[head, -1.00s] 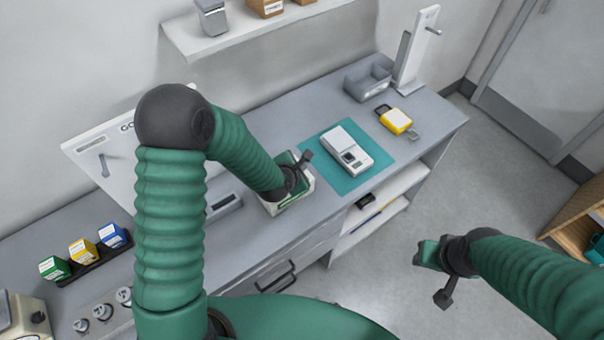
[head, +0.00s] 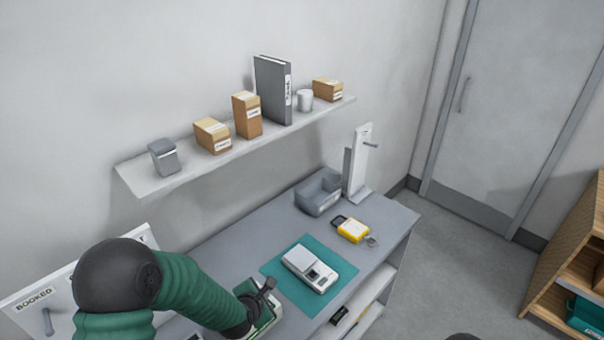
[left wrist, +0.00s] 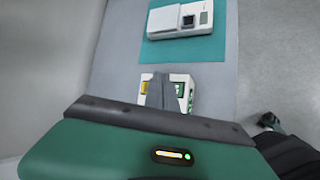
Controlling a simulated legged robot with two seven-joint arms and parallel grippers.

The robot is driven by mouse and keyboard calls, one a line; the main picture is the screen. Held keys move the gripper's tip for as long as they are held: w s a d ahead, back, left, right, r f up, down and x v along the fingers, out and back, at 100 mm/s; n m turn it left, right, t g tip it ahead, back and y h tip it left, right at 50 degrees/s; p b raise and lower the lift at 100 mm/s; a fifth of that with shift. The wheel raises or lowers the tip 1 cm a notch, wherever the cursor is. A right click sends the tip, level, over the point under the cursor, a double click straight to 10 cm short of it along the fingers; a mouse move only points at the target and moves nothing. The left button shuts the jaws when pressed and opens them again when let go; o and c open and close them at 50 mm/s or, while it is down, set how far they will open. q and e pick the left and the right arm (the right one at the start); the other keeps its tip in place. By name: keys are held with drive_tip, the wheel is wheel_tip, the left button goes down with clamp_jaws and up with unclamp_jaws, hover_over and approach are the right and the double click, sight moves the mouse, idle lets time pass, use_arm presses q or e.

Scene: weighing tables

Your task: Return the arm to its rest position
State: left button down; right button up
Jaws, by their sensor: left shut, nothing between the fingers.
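My left arm comes in from the lower left in the head view. Its gripper (head: 264,292) is shut and empty, over or beside a white and green device (head: 270,319) on the bench. In the left wrist view the grey fingers (left wrist: 168,92) overlap that device (left wrist: 183,88), which has a yellow patch and green marks; I cannot tell whether they touch it. My right gripper (left wrist: 270,122) shows small at the right of the left wrist view; its jaws are unclear.
A white scale (head: 318,268) sits on a teal mat (head: 275,268). A yellow padlock-like item (head: 353,230), a grey bin (head: 318,193) and an upright stand (head: 358,165) are behind it. A wall shelf (head: 150,187) holds boxes and a binder.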

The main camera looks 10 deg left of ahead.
use_arm(q)
drive_tip(key=s+a+f+m+g+b, duration=0.1)
drive_tip(key=s+m+g+b, duration=0.2)
drive_tip(key=s+m, duration=0.7)
drive_tip(key=s+a+f+m+g+b, duration=0.2)
drive_tip(key=s+m+b, duration=0.5)
drive_tip(key=s+m, duration=0.4)
drive_tip(key=m+g, duration=0.1)
drive_tip(key=m, duration=0.3)
drive_tip(key=shift+f+m, duration=0.2)
drive_tip(key=shift+m, duration=0.1)
drive_tip(key=shift+w+a, duration=0.1)
